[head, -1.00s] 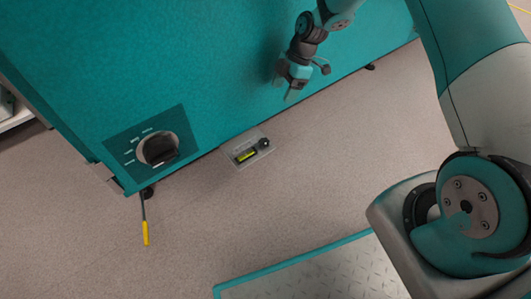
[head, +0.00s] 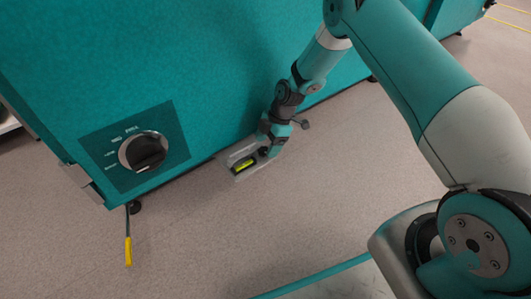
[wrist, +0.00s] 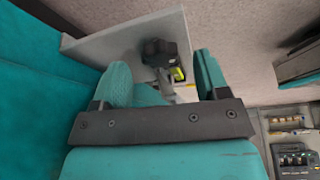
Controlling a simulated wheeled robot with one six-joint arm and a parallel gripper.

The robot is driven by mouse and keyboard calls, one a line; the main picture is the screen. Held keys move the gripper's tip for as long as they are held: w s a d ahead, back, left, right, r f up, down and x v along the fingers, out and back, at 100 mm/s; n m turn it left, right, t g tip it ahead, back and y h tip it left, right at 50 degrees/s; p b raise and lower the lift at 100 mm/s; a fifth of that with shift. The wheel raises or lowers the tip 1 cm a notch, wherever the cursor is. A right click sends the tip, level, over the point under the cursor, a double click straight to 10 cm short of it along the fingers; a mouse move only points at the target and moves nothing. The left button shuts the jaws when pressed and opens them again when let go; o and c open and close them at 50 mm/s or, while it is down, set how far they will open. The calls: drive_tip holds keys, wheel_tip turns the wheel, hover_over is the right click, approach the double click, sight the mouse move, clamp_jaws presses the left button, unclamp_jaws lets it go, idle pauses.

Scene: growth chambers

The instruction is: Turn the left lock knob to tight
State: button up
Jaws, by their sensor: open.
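A black lock knob (head: 263,152) stands on a pale plate (head: 236,158) at the foot of the teal cabinet, beside a yellow-green level vial (head: 243,167). My gripper (head: 270,142) is over the plate's right end and partly covers the knob. In the wrist view, my gripper (wrist: 162,78) is open, with its two teal fingers apart. The black knob (wrist: 158,50) shows beyond and between the fingertips, with no clear contact. The vial (wrist: 177,74) is partly hidden near the right finger. The knob's turn marking cannot be read.
A large black rotary dial (head: 143,151) with a labelled panel is on the teal cabinet (head: 200,60) to the left. A yellow-handled lever (head: 128,250) points down by the cabinet's corner. The carpet floor (head: 220,230) in front is clear.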

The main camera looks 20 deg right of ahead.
drive_tip(key=shift+x, duration=0.75)
drive_tip(key=c, duration=0.9)
drive_tip(key=shift+c, duration=0.2)
drive_tip(key=shift+r, duration=0.15)
